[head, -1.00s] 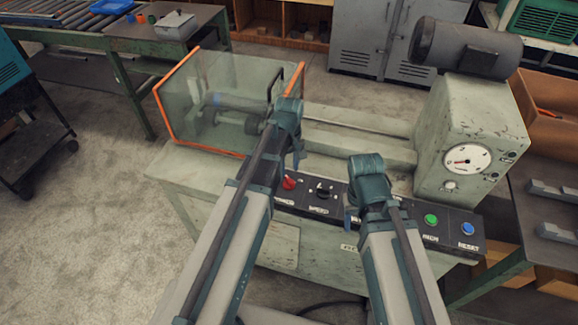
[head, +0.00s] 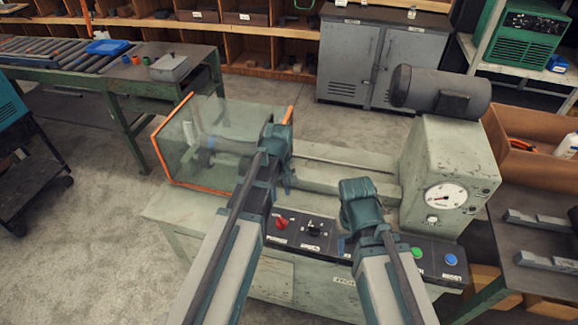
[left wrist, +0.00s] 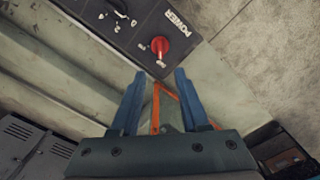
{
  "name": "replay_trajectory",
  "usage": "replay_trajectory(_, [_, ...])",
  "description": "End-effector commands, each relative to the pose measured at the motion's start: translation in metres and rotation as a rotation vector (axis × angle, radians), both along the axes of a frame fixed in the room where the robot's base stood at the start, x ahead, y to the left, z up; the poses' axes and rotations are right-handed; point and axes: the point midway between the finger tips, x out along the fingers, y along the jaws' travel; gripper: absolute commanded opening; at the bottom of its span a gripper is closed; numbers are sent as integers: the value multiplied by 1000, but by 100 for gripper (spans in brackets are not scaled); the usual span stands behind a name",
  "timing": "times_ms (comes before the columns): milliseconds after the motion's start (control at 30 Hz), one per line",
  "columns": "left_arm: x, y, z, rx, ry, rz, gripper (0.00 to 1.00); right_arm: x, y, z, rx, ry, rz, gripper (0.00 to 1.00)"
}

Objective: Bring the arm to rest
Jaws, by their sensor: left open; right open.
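My left gripper (head: 287,184) is over the pale green machine (head: 180,212), beside the right end of its clear, orange-edged guard (head: 182,138). In the left wrist view its two blue fingers (left wrist: 158,80) stand apart with nothing held between them. The guard's orange edge (left wrist: 157,107) shows beyond the gap. My right gripper (head: 346,244) is above the control panel (head: 313,228), left of the dial housing; its fingers are mostly hidden by its own wrist. A pipe-like part (head: 222,145) shows dimly inside the guard.
The panel carries a red power knob (head: 281,223), a green button (head: 417,253) and a blue button (head: 450,259). A dark motor (head: 440,90) sits on the dial housing (head: 425,150). A side table (head: 535,235) holds grey metal pieces.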

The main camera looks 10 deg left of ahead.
Motion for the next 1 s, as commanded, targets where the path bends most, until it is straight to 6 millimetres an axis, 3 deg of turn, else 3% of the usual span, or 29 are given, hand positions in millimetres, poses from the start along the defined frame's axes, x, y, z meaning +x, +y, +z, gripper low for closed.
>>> replay_trajectory(133, [-1, -1, 0, 0, 0, -5, 45, 0, 0, 0, 0, 0, 0, 50])
replay_trajectory(233, [-17, -15, -2, 7, 6, -101, 45, 0, 0, -2, 0, 0, 0, 50])
replay_trajectory(400, [-78, -65, -6, 42, 32, -530, 45, 0, 0, -6, 0, 0, 0, 50])
replay_trajectory(600, [-133, -99, -9, 75, 67, -960, 45, 0, 0, -10, 0, 0, 0, 50])
replay_trajectory(733, [-147, -106, -9, 84, 80, -1082, 45, 0, 0, -10, 0, 0, 0, 50])
replay_trajectory(1000, [-147, -107, -9, 85, 82, -1101, 45, 0, 0, -10, 0, 0, 0, 50])
